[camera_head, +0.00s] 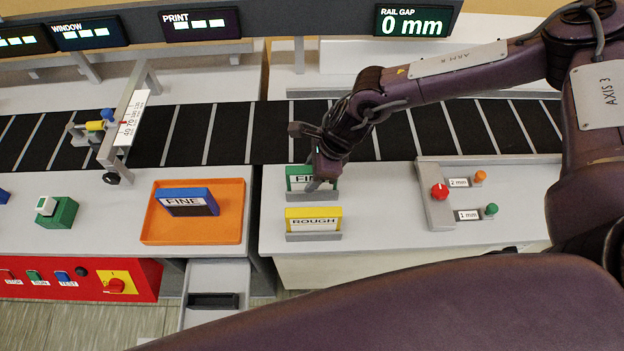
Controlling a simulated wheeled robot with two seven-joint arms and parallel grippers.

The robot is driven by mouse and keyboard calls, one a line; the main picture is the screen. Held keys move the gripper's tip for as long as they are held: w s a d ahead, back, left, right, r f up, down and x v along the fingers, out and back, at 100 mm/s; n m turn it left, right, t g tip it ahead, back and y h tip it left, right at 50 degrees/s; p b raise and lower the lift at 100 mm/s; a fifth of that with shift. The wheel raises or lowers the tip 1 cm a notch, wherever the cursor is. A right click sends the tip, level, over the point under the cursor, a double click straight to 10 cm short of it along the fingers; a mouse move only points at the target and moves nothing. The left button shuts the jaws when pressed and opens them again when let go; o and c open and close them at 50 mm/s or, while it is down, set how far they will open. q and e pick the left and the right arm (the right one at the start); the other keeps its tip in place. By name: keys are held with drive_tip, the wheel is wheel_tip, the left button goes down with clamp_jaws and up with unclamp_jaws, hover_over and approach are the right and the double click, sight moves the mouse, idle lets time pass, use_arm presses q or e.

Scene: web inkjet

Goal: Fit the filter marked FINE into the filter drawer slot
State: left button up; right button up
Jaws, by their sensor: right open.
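A green filter (293,183) stands upright in a grey holder on the right-hand worktop; its label starts with "FI" and the rest is hidden behind my right gripper. My right gripper (316,183) is open, pointing down at the green filter's front; whether it touches it I cannot tell. A blue filter (187,203) with a dark face, marked FINE, lies tilted in an orange tray (232,232). A yellow filter (313,213) marked ROUGH stands in its holder in front of the green one. A grey drawer (215,275) with a dark slot (213,301) sticks out below the tray. My left gripper is out of view.
A belt (230,133) with pale stripes runs behind the worktops. A panel (437,215) with a red knob and 1 mm and 2 mm pegs is at the right. A red control panel (70,280) is at lower left. A screen (415,21) reads RAIL GAP 0 mm.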

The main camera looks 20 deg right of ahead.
drive_tip(key=c, duration=1)
clamp_jaws()
drive_tip(key=shift+r, duration=0.15)
